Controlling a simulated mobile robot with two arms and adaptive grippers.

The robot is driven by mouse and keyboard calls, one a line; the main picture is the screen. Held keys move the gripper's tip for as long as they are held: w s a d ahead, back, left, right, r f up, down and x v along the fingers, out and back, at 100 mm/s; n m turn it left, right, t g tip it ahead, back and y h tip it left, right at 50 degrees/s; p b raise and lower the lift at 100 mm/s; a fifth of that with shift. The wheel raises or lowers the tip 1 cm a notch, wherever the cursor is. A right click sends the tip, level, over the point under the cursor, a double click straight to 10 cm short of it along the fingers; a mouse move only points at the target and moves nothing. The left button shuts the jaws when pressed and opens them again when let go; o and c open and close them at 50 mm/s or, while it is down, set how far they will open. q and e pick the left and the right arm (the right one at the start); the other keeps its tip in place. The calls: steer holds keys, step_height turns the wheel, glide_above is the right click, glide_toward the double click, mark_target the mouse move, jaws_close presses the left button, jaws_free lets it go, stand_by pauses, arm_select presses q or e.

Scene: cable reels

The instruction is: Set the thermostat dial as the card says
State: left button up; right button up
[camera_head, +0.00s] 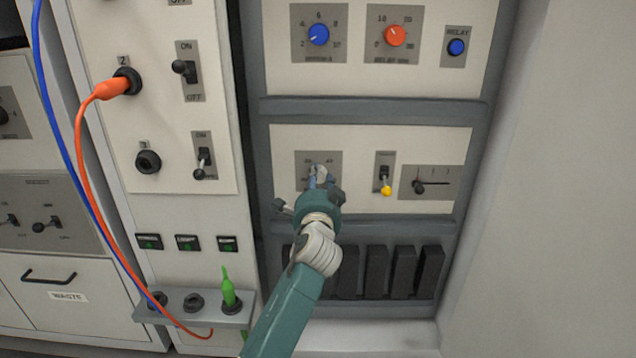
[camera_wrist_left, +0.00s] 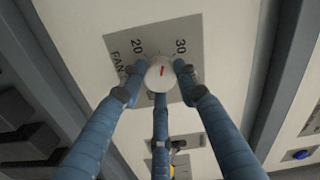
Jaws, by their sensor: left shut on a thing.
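A white round dial (camera_wrist_left: 160,74) with a short red mark sits on a grey plate (camera_wrist_left: 202,42) in the left wrist view. The plate carries "20", "30" and lettering that starts "FAN". In that view the red mark lies between the two numbers. My left gripper (camera_wrist_left: 160,82) has its blue fingers closed around this dial. In the head view my left gripper (camera_head: 319,179) reaches the same plate (camera_head: 301,160) on the lower panel and hides most of its markings. I cannot make out a card. My right gripper is out of view.
Above are a blue dial (camera_head: 318,34), an orange dial (camera_head: 395,36) and a blue button (camera_head: 456,47). An orange plug (camera_head: 112,88) with its cable hangs at the left.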

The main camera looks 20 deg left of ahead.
arm_select(q)
steer(key=shift+d+f+n, duration=0.2)
steer(key=shift+d+n, duration=0.05)
steer(key=shift+n, duration=0.55)
steer(key=shift+r, duration=0.15)
steer(key=o, duration=1.2)
steer(key=shift+c, duration=0.2)
steer(key=v, duration=1.2)
steer(key=shift+r, duration=0.1)
